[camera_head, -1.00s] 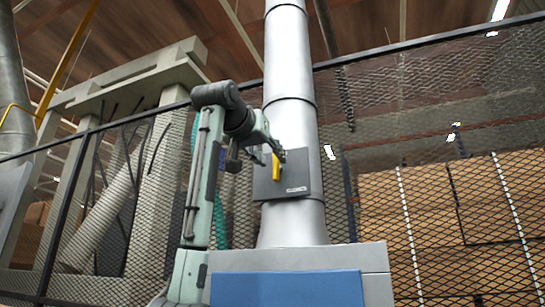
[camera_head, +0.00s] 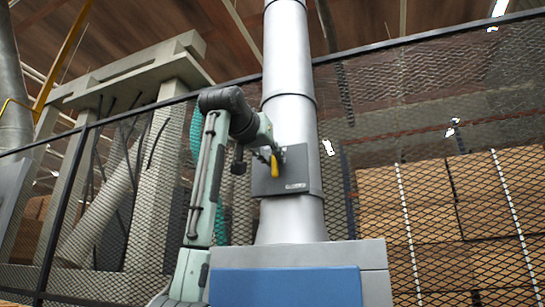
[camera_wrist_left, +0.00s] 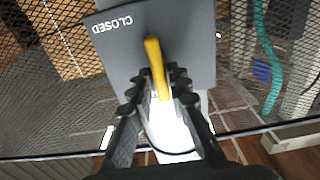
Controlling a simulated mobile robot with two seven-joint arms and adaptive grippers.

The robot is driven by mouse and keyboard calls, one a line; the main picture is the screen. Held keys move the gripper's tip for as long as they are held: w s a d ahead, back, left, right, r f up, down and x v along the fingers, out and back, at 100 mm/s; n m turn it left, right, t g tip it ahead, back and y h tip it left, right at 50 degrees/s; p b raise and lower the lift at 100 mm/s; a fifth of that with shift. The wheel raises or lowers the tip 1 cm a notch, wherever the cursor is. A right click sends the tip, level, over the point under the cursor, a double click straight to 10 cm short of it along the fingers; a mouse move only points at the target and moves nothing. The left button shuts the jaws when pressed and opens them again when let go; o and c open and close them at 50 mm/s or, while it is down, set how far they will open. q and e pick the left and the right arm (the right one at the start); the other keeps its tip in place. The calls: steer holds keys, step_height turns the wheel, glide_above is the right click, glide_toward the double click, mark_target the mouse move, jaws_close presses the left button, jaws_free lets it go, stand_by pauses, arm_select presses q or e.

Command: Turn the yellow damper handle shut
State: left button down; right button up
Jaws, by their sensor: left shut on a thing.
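The yellow damper handle (camera_head: 274,167) is on a dark grey plate (camera_head: 301,174) on the front of the silver duct (camera_head: 290,120). In the head view it hangs nearly upright, its lower end showing below my gripper. My left gripper (camera_head: 268,153) reaches it from the left. In the left wrist view the handle (camera_wrist_left: 155,62) runs between the two fingers of my left gripper (camera_wrist_left: 160,84), which is shut on it. The plate (camera_wrist_left: 190,35) carries the word CLOSED, upside down in this view. My right gripper is not in view.
A grey cabinet (camera_head: 374,270) with a blue front panel (camera_head: 285,288) stands below the duct. A black mesh fence (camera_head: 420,130) runs behind it, with stacked brown boxes (camera_head: 480,200) beyond on the right. A beige frame (camera_head: 160,75) stands at the left.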

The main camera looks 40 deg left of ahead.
arm_select(q)
steer(key=shift+m, duration=0.3)
steer(key=shift+w+d+f+m, duration=0.1)
steer(key=shift+d+f+m, duration=0.05)
steer(key=shift+m, duration=2.75)
steer(key=shift+s+d+f+m, duration=0.1)
steer(key=shift+m, duration=2.8)
steer(key=shift+w+d+f+m, duration=0.1)
steer(key=shift+d+f+m, duration=0.05)
steer(key=shift+m, duration=2.75)
steer(key=c, duration=1.6)
jaws_free()
steer(key=shift+o, duration=0.2)
steer(key=v, duration=1.2)
